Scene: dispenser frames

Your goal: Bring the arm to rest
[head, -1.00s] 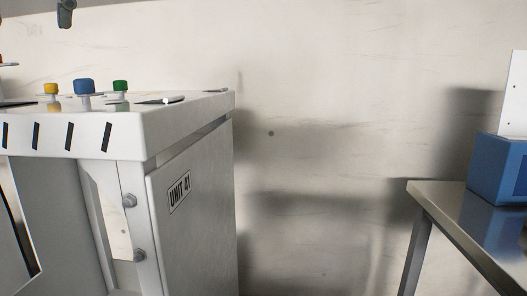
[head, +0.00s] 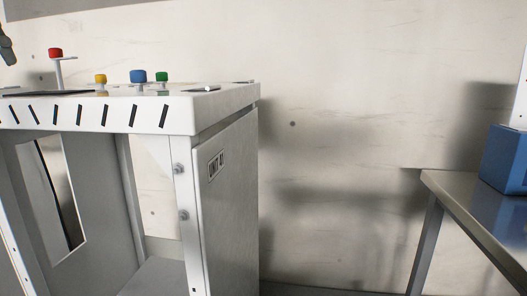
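A small dark grey piece (head: 7,45) shows at the upper left edge of the head view. It looks like the tip of my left gripper, but most of it is cut off by the frame, so its opening does not show. It is in the air, left of the red knob, and I see nothing held in it. My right gripper is not in view.
A white cabinet (head: 222,200) with an open front stands at left. Red (head: 56,53), yellow (head: 100,79), blue (head: 138,76) and green (head: 162,77) knobs are on top. A metal table (head: 440,186) with a blue box (head: 507,158) is at right. Floor between them looks clear.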

